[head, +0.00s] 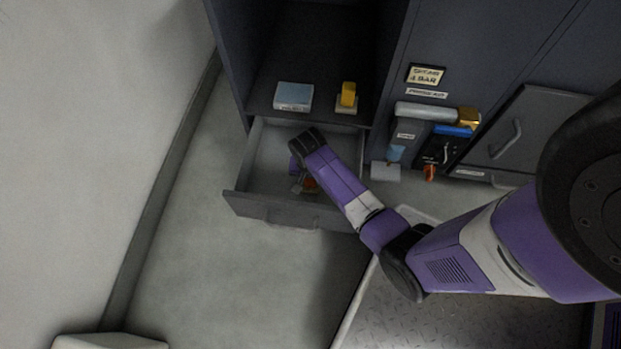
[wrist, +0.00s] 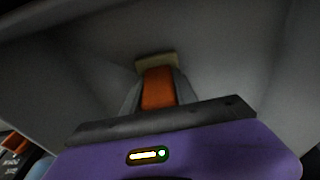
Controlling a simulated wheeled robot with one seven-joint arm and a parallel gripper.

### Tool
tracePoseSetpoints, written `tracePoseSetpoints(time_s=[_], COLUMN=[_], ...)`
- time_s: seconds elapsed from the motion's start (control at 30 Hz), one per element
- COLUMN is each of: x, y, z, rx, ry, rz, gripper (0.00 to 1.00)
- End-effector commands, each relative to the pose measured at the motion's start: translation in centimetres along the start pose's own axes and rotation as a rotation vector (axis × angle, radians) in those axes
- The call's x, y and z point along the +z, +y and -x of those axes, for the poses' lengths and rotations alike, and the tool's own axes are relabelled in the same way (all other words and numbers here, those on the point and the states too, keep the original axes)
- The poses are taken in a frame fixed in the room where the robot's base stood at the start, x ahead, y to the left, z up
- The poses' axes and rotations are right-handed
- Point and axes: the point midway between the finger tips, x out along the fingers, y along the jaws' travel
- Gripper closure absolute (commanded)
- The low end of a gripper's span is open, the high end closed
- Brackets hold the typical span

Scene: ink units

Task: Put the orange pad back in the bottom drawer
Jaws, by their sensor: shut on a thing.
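The bottom drawer (head: 272,210) is pulled open at the foot of the dark cabinet. My gripper (head: 308,184) is down inside the drawer, with my arm reaching in over its right side. In the wrist view my gripper (wrist: 157,100) is shut on the orange pad (wrist: 158,88), which shows between the two fingers. A pale tan piece (wrist: 157,60) shows at the far end of the pad. A bit of the orange pad shows in the head view (head: 311,183), mostly hidden by my gripper and arm. I cannot tell whether the pad touches the drawer floor.
On the shelf above the drawer are a light blue box (head: 293,96) and a yellow item on a pale base (head: 348,96). To the right are a grey cylinder with a brass end (head: 436,113) and a closed cabinet door (head: 525,130). The floor left of the drawer is clear.

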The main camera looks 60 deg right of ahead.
Motion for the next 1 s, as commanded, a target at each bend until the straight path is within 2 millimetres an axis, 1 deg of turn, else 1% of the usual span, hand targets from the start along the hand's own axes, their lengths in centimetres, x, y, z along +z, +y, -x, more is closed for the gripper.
tracePoseSetpoints(time_s=[0.1,0.23,0.27,0.3,0.37,0.63,0.73,0.87,1.0], x=[-0.1,0.0,0.0,0.0,0.0,0.0,-0.1,-0.1,-0.2], y=[0.0,0.0,0.0,0.0,0.0,0.0,0.0,-0.1,0.0], z=[0.1,-0.2,-0.2,-0.1,-0.1,-0.1,0.2,2.0,4.9], rx=[-0.001,-0.001,-0.001,-0.001,-0.001,0.000,0.000,-0.002,-0.002], ry=[0.001,0.001,0.001,0.001,0.001,0.000,0.000,0.002,0.002], rz=[0.000,0.000,0.000,0.000,0.000,0.000,0.000,0.000,0.000], gripper=[1.00,1.00,0.64,0.56,0.44,0.44,0.44,0.44,0.44])
